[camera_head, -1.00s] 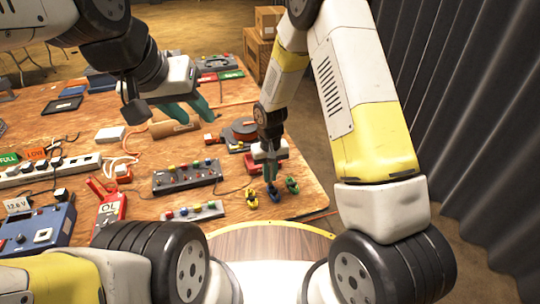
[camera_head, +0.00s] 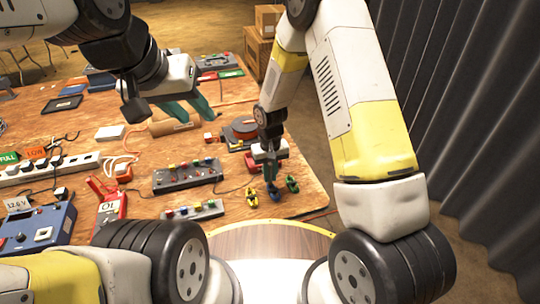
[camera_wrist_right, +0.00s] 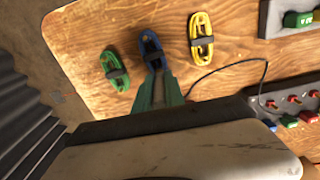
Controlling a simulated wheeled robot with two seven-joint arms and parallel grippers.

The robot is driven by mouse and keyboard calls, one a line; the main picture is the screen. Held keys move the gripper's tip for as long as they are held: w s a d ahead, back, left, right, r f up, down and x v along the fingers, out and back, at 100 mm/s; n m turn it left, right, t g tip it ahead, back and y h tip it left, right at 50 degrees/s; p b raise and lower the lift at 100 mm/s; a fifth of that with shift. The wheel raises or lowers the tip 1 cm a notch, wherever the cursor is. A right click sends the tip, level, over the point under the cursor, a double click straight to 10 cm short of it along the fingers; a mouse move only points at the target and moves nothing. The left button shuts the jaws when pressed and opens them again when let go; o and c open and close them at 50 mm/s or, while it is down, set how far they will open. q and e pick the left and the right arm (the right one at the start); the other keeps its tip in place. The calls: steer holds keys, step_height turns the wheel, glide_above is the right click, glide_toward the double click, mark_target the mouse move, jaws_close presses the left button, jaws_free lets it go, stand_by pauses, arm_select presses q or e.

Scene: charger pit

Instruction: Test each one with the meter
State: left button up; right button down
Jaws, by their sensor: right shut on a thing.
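Three coiled, banded leads lie by the table's front right edge: a yellow one (camera_head: 251,197), a blue one (camera_head: 273,192) and a green one (camera_head: 292,184). My right gripper (camera_head: 270,174) points down at the blue lead and is shut on it. In the right wrist view the green fingers (camera_wrist_right: 158,88) meet the near end of the blue lead (camera_wrist_right: 151,48), between the green lead (camera_wrist_right: 114,70) and the yellow lead (camera_wrist_right: 201,38). The red meter (camera_head: 110,212) reads OL at the front left. My left gripper (camera_head: 190,108) is open and empty above the table.
A grey panel with coloured terminals (camera_head: 187,178) and a smaller one (camera_head: 193,210) lie left of the leads. A blue 12.6 V box (camera_head: 38,232) and a white power strip (camera_head: 50,170) are at the left. A dark corrugated wall (camera_head: 460,120) stands at the right.

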mark_target(270, 164)
steer(key=c, duration=1.3)
jaws_free()
steer(key=shift+o, duration=1.4)
steer(key=shift+r, duration=3.75)
